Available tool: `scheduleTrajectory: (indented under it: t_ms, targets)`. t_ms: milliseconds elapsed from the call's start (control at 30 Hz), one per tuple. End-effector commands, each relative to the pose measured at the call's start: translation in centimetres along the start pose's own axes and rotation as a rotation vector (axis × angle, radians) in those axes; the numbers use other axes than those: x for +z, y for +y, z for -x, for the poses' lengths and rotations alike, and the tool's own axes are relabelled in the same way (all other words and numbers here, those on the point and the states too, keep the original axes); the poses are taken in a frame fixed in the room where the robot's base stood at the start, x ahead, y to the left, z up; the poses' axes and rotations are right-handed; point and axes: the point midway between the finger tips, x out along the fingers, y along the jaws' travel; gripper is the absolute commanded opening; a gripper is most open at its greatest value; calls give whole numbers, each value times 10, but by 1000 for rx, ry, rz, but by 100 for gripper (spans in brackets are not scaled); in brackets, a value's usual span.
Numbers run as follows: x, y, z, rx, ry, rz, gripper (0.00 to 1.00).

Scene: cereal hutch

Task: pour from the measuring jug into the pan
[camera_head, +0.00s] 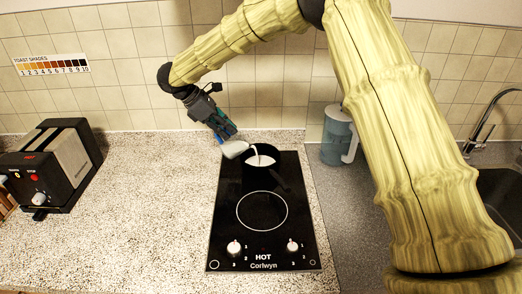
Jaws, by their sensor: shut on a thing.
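My gripper (223,130) is shut on the measuring jug (234,149), a small whitish vessel held tilted to the right at the pan's upper left. A thin white stream runs from the jug's lip down into the pan. The pan (250,172) is black and stands on the rear part of the black hob (225,230). White contents (263,161) show inside the pan. Its handle seems to point toward the front right, but it is dark against the hob. The exact grip on the jug is too small to make out.
A black toaster (46,168) stands at the far left. A blue-grey pitcher (336,135) with a white handle stands right of the hob, near my arm. A sink (503,190) and tap (482,132) are at the right. The speckled counter (140,210) left of the hob is clear.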

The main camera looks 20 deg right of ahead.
Motion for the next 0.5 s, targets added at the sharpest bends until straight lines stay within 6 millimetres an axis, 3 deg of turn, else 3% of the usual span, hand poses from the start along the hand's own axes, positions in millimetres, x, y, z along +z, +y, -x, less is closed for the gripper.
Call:
scheduleTrajectory:
  t_ms: [500]
  targets:
    - [5, 0, 4, 3, 63, 3, 0]
